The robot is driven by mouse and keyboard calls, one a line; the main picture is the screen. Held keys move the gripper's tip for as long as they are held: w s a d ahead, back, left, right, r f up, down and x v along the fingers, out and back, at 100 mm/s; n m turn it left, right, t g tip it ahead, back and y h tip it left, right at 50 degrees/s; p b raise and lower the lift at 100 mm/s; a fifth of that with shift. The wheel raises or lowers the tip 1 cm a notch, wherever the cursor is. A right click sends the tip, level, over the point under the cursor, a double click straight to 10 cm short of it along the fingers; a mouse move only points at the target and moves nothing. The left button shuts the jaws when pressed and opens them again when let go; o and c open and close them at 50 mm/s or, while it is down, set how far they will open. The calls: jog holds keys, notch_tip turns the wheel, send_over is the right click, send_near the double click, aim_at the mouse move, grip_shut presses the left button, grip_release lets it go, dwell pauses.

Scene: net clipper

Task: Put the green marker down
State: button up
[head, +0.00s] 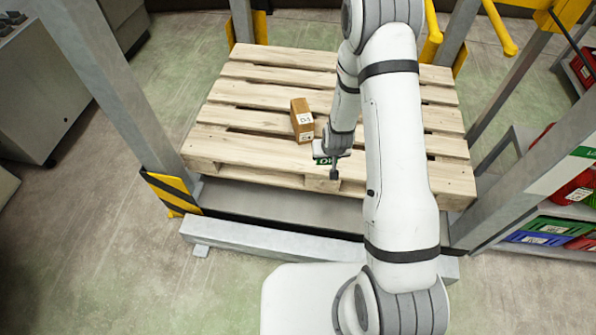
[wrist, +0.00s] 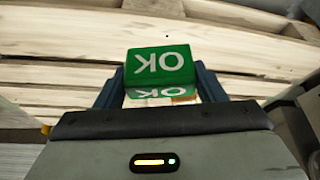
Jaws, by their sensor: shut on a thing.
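The green marker (wrist: 160,66) is a small block with white "OK" lettering, upside down in the wrist view. My gripper (wrist: 160,90) is shut on it, with a dark blue finger on each side. My gripper (head: 330,166) is partly hidden by the wrist there. I cannot tell whether the marker touches the pallet.
A brown cardboard box (head: 301,118) with a white label stands on the pallet, just left of my wrist. Bare slats lie to its left. Grey metal posts (head: 108,90) flank the pallet. A shelf with green, blue and red bins (head: 545,232) is at the right.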

jog(key=w+a+f+n+b, duration=0.1)
jog(key=w+a+f+b, duration=0.35)
jog(key=b, duration=0.65)
jog(key=w+a+f+n+b, duration=0.1)
jog(key=w+a+b, duration=0.55)
jog(key=b, duration=0.55)
jog(key=f+b, duration=0.1)
jog(key=f, duration=0.2)
jog(key=f+b, duration=0.1)
jog(key=f, duration=0.3)
jog(key=f+b, duration=0.2)
jog(key=f, duration=0.1)
jog(key=shift+w+d+f, duration=0.15)
jog(key=shift+w+d, duration=0.15)
jog(key=shift+w, duration=0.05)
jog(key=o, duration=1)
